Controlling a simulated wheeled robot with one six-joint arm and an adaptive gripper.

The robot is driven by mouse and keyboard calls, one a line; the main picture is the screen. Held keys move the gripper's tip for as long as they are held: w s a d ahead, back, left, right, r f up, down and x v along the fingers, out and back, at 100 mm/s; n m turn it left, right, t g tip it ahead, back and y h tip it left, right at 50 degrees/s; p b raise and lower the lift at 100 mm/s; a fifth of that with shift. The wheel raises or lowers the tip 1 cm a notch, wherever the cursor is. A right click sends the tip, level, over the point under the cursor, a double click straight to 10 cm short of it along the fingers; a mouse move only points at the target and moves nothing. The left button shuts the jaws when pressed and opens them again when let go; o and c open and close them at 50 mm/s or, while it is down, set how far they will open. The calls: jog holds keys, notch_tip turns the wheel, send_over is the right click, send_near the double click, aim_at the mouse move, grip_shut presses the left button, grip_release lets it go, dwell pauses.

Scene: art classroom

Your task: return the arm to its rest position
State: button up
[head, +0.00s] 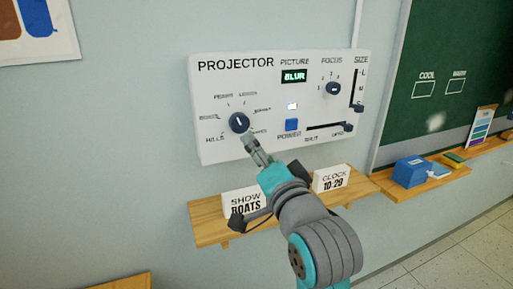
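My arm reaches up from the lower right towards the white projector panel (225,86) on the wall. My gripper (252,141) is at the panel's lower part, just below and right of the round dark picture dial (239,122). The tips look very close to the dial; whether they touch it I cannot tell. The fingers look narrow and seen end-on, so their opening is unclear. No held object shows. The arm hides part of the shelf and some lettering beside the dial.
A ledge (440,182) with a blue box (410,171) runs right under the chalkboard (440,50).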

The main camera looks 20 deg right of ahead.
dwell(0.4)
jog(key=s+f+n+g, duration=0.1)
jog(key=s+f+n, duration=0.2)
jog(key=s+f, duration=0.75)
jog(key=s+f+n+g, duration=0.1)
jog(key=s+f+n, duration=0.2)
jog(key=f, duration=1.5)
jog(key=s+f+n+g, duration=0.1)
jog(key=s+f, duration=0.3)
jog(key=s, duration=1)
jog(key=s+f+n+g, duration=0.1)
jog(key=s+f+n, duration=0.3)
jog(key=s, duration=1)
jog(key=shift+s+f, duration=0.15)
jog(key=shift+f, duration=0.55)
